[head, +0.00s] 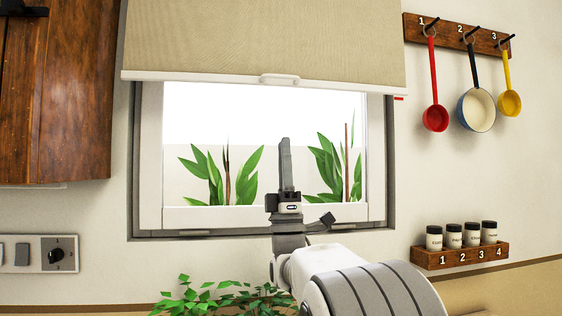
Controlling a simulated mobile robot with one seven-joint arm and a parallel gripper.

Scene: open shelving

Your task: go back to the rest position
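My gripper (286,165) is raised in the middle of the head view, in front of the window. It points upward and is seen edge-on, so one finger hides the other and its opening cannot be read. No held object shows at its tip. My white and grey arm comes up from the bottom right of centre.
Behind my gripper are the window (200,170) and a half-lowered blind (265,40). A rack (460,34) with hanging ladles and a small shelf (460,256) with several jars are at right. A wooden cabinet (75,100) is at left. A leafy plant (225,298) is below.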

